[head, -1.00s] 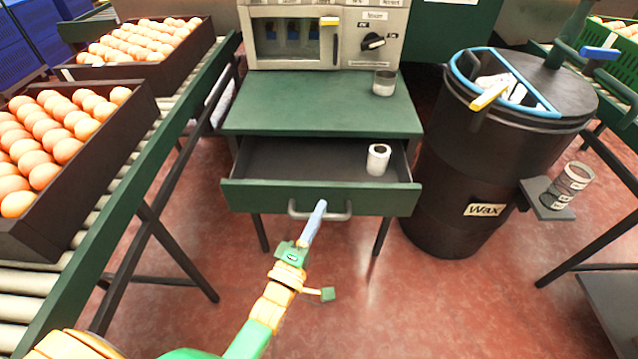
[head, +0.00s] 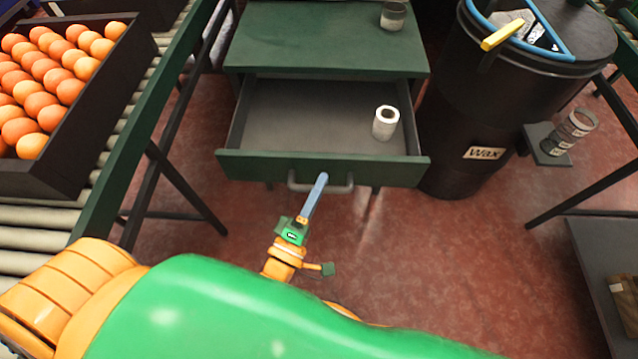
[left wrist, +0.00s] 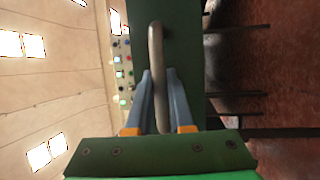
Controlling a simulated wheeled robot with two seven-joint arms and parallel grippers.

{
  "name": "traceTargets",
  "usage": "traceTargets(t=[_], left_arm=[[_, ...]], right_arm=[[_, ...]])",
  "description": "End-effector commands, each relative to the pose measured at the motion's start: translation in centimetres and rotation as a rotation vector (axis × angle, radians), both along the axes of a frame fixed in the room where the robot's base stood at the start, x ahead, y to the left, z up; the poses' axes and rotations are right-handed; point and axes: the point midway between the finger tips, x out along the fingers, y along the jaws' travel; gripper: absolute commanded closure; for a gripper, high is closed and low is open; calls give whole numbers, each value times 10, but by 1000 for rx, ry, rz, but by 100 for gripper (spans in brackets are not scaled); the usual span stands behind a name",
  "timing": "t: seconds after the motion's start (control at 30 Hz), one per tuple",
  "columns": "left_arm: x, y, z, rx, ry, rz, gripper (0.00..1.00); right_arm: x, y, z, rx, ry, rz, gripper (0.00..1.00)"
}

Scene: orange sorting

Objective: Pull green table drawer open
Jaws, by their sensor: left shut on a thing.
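The green table (head: 330,38) stands ahead with its drawer (head: 250,166) pulled well out, its grey inside showing. My left gripper (head: 321,180) is at the handle. In the left wrist view its two blue-grey fingers (left wrist: 162,85) are on either side of the handle bar (left wrist: 155,50), shut on it. My right gripper is not in view.
A black wax bin (head: 450,110) stands close on the right of the drawer. A glass jar (head: 393,15) is on the table top. Red floor is clear in front.

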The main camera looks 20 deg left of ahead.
Motion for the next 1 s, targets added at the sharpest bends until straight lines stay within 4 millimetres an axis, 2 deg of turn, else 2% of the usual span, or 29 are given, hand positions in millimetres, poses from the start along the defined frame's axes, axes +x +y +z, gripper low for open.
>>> traceTargets(t=[0.03,0.13,0.47,0.73,0.83,1.0], left_arm=[[0,0,-1,0,2,0,77],[0,0,-1,0,1,0,50],[-4,0,-1,0,2,-1,50],[-57,7,-12,1,5,-3,50],[-67,8,-13,0,3,-1,50],[-70,8,-12,-1,1,0,50]], right_arm=[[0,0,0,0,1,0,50],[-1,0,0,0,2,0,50],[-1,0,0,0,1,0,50],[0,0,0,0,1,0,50],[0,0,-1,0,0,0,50],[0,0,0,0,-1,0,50]])
